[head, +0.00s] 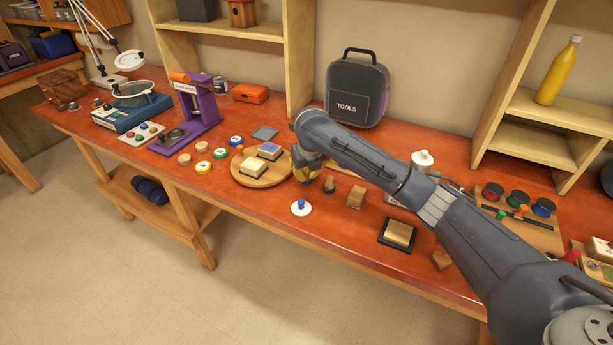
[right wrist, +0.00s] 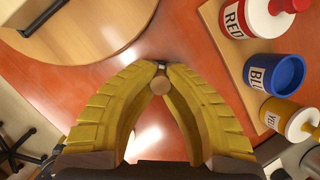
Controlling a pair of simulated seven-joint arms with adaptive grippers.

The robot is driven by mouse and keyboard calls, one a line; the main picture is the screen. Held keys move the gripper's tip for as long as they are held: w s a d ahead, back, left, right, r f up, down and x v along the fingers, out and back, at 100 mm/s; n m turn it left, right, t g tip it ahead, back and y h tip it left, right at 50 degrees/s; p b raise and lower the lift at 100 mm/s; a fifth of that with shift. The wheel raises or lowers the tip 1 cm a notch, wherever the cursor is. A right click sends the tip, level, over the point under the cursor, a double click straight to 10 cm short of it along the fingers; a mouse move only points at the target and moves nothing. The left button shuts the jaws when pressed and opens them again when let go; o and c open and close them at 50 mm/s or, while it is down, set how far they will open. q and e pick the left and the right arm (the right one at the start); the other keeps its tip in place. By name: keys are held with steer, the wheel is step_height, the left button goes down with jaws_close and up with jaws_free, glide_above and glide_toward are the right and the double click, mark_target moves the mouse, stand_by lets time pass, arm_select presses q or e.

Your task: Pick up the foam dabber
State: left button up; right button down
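My right gripper (head: 308,181) is low over the red-brown bench top, just right of the round wooden board. In the right wrist view its yellow fingers (right wrist: 160,70) come together at the tips. Between them shows a round beige end, which I take to be the foam dabber (right wrist: 160,87); the fingers look shut on it. The rest of the dabber is hidden by the fingers, and I cannot tell whether it touches the bench. In the head view the gripper hides it. My left gripper is not in view.
The round board (head: 247,181) with stamp pads lies to the left. A white disc with a blue knob (head: 301,208) is in front. A small brown knobbed piece (head: 329,185) and a wooden block (head: 356,197) lie right. RED, BLUE (right wrist: 276,74) and yellow paint containers stand close by.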

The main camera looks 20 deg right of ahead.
mark_target(306, 170)
step_height(306, 170, up, 20)
stand_by(0.7)
stand_by(1.1)
